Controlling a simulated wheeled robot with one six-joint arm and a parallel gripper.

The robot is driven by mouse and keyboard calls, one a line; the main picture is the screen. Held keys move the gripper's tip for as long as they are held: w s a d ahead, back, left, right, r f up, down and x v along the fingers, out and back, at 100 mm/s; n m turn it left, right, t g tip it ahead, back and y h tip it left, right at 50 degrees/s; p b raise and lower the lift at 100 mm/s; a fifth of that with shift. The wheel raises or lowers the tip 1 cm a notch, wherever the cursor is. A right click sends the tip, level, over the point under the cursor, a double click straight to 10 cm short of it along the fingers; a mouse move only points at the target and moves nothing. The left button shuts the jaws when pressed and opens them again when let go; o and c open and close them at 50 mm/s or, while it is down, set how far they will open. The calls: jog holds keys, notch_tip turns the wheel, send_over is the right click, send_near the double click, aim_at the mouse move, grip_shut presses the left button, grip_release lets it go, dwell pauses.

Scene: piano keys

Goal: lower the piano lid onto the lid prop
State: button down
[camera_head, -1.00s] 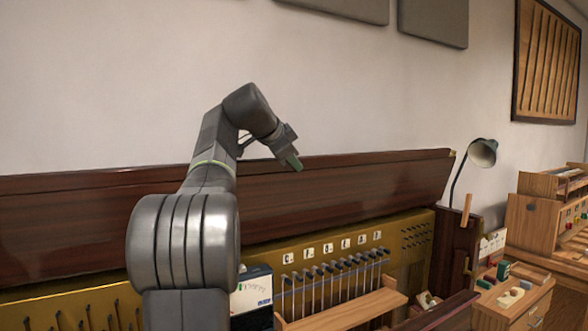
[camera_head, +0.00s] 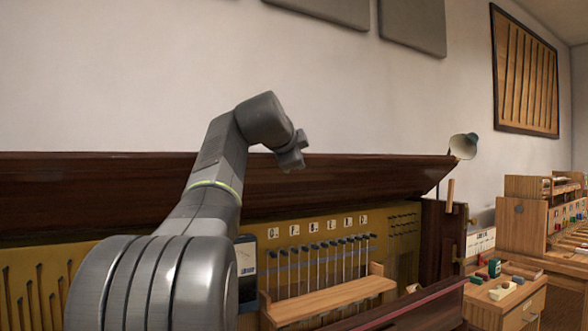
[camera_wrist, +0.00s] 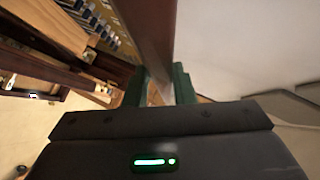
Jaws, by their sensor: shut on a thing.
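The piano lid (camera_head: 365,180) is a long dark red-brown panel, raised along the back of the open piano. My gripper (camera_head: 292,158) is at the lid's upper edge, with its fingertips not clear in the head view. In the wrist view, the green fingers of my gripper (camera_wrist: 158,88) stand on either side of the lid (camera_wrist: 148,35) and are shut on its edge. A short wooden stick (camera_head: 450,195), likely the lid prop, stands upright at the piano's right end, below the lid's right end. It is apart from the lid.
Several tuning pins and a wooden rail (camera_head: 330,300) lie below the lid. A desk lamp (camera_head: 463,146) stands near the lid's right end. A wooden cabinet (camera_head: 505,300) with small coloured blocks is at the right. The wall above is clear of the arm.

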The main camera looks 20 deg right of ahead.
jog(key=shift+s+d+f+m+t+h+b, duration=0.25)
jog(key=shift+s+f+b, duration=0.45)
jog(key=shift+b, duration=0.7)
jog(key=shift+s+a+f+m+t+b, duration=0.1)
jog(key=shift+s+f+m+t+b, duration=0.35)
jog(key=shift+f+b, duration=0.75)
jog(key=shift+s+d+f+m+t+h+b, duration=0.15)
jog(key=shift+s+f+t+b, duration=0.35)
jog(key=shift+b, duration=1.1)
jog(key=shift+a+f, duration=0.1)
jog(key=c, duration=1.5)
grip_release()
jog(key=o, duration=0.3)
jog(key=shift+w, duration=0.1)
jog(key=v, duration=1.3)
jog(key=shift+s+a, duration=0.25)
jog(key=shift+s, duration=0.05)
